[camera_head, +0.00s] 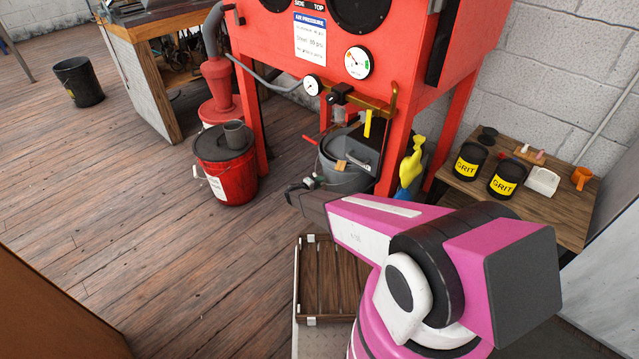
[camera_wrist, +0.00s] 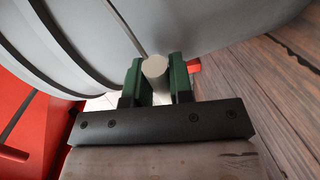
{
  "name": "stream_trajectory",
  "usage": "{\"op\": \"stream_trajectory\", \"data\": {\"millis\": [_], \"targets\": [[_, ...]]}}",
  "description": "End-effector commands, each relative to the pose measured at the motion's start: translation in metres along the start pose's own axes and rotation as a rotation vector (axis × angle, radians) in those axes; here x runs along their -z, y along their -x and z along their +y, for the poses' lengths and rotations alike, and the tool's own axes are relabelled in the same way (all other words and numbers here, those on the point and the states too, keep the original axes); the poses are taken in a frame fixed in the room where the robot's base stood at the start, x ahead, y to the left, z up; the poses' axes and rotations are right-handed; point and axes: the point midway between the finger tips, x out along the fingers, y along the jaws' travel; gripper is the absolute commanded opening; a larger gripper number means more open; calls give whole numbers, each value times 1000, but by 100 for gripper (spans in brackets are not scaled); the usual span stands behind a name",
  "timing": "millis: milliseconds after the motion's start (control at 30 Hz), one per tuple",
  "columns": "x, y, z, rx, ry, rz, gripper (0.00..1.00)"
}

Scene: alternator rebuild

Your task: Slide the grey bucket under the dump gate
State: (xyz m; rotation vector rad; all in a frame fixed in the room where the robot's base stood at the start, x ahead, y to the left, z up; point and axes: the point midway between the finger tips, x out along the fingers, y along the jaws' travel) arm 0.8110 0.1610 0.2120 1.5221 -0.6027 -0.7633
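The grey bucket (camera_head: 345,178) stands on the floor under the red blast cabinet, between its front legs, partly hidden by a leg and by my arm. A dark hopper part with a yellow lever (camera_head: 367,124) hangs above it; I cannot tell surely that this is the dump gate. My gripper (camera_head: 308,183) is low at the bucket's left front side. In the wrist view the bucket's grey wall (camera_wrist: 210,25) fills the top. My gripper's green fingers (camera_wrist: 156,82) close on both sides of a pale round grip (camera_wrist: 155,67) against that wall.
A red bucket (camera_head: 228,180) with a dark lid stands left of the cabinet. A wooden crate (camera_head: 330,275) is below my arm. A yellow spray bottle (camera_head: 412,160) is right of the bucket. A side table (camera_head: 540,205) holds grit tins.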

Motion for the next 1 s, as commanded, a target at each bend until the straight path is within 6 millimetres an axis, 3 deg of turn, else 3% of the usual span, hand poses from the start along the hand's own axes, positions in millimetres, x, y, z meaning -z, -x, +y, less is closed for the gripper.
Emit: {"op": "stream_trajectory", "data": {"millis": [367,1000], "targets": [[11,-3,-1,0,-1,1,0],[78,-25,-2,5,-4,-2,0]]}}
